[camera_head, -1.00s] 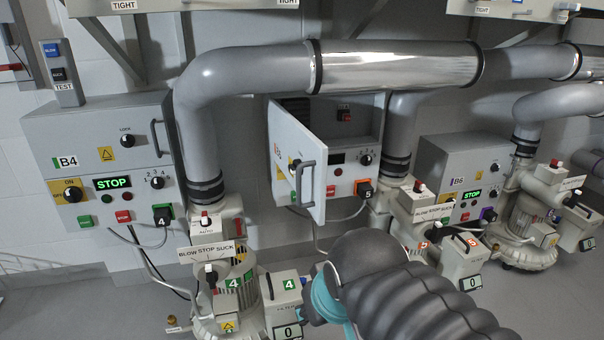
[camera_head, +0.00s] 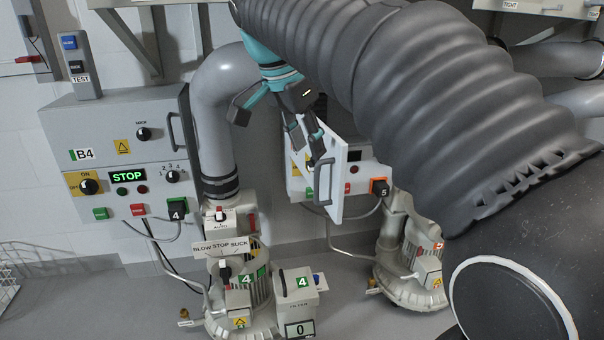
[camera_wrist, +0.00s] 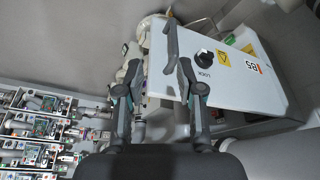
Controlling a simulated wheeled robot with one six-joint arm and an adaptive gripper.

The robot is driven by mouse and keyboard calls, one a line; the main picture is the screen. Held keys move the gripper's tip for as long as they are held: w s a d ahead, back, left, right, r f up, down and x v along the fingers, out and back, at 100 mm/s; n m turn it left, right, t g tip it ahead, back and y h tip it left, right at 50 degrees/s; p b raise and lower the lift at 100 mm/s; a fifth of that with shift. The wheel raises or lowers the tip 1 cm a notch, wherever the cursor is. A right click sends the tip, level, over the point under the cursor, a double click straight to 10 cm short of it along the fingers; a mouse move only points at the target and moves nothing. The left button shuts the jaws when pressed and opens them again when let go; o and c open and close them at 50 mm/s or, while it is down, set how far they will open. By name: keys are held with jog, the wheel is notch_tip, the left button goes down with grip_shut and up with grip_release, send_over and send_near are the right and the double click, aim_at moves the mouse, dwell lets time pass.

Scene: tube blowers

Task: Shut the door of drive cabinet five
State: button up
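The door (camera_head: 343,178) of drive cabinet five stands ajar in the head view, its free edge and dark bar handle (camera_head: 324,183) turned toward the camera. In the wrist view the grey door face (camera_wrist: 238,84) shows the B5 label (camera_wrist: 250,66), a lock knob and the dark handle (camera_wrist: 170,48). My gripper (camera_head: 307,145) is just above and beside the door in the head view. In the wrist view my gripper (camera_wrist: 155,88) has its two fingers spread, with nothing held; one finger overlaps the door edge near the handle. Whether it touches is unclear. The cabinet's upper part is hidden behind my arm.
Cabinet B4 (camera_head: 120,160) stands left, shut, beside a thick grey pipe (camera_head: 218,120). Blower 4 (camera_head: 240,290) and blower 5 (camera_head: 410,265) stand on the floor below. My arm blocks the upper right.

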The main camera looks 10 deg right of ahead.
jog(key=w+a+r+m, duration=0.2)
jog(key=w+m, duration=0.1)
jog(key=b, duration=0.3)
send_near(316, 199)
jog(key=shift+h, duration=0.4)
jog(key=d+f, duration=0.1)
jog(key=w+d+f, duration=0.1)
jog(key=f, duration=0.1)
jog(key=w+d+f, duration=0.1)
jog(key=f, duration=0.1)
jog(key=shift+d, duration=0.2)
grip_shut()
